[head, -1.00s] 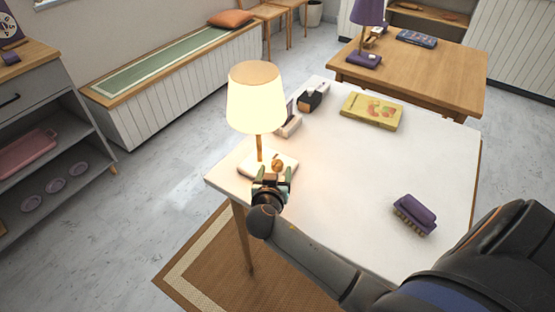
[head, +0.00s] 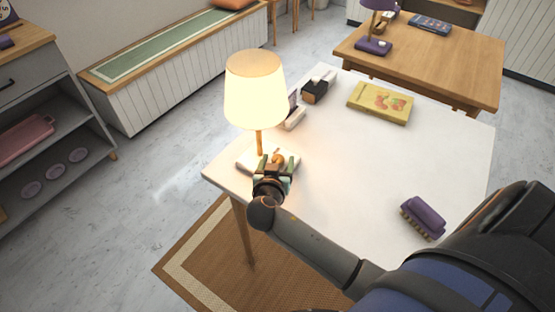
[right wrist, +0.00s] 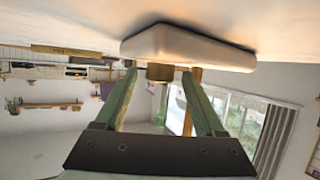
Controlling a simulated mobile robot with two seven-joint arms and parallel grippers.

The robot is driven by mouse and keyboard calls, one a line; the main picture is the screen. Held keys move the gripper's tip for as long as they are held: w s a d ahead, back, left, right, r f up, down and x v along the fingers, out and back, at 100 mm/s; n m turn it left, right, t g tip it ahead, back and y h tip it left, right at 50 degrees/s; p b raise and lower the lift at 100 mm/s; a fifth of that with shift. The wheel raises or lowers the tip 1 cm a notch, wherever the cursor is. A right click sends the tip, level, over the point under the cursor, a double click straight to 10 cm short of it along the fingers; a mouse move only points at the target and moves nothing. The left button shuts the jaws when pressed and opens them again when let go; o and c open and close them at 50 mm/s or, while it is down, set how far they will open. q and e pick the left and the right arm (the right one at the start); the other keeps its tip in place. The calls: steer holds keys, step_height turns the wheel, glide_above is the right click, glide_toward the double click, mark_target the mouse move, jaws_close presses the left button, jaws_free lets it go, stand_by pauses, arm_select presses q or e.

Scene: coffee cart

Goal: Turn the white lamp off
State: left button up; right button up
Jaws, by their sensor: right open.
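The white lamp (head: 255,95) stands lit at the left corner of the white table (head: 345,170), its shade glowing warm. Its white base (head: 245,162) carries a small copper-coloured knob (head: 279,158). My right gripper (head: 277,166) is at the front of the base, open, with its fingertips on either side of the knob. In the right wrist view the picture is upside down; the base (right wrist: 185,45) is close above the open green fingers, and the knob (right wrist: 160,72) shows between their tips. I cannot tell whether the fingers touch it. My left gripper is not in view.
Behind the lamp are a small pale object (head: 293,115) and a dark box (head: 315,90). A yellow box (head: 380,103) and a purple brush (head: 423,217) lie farther right. A purple lamp (head: 375,45) stands on the wooden table (head: 430,65). The white table's middle is clear.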

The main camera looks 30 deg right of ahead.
steer(key=c, duration=0.6)
jaws_close()
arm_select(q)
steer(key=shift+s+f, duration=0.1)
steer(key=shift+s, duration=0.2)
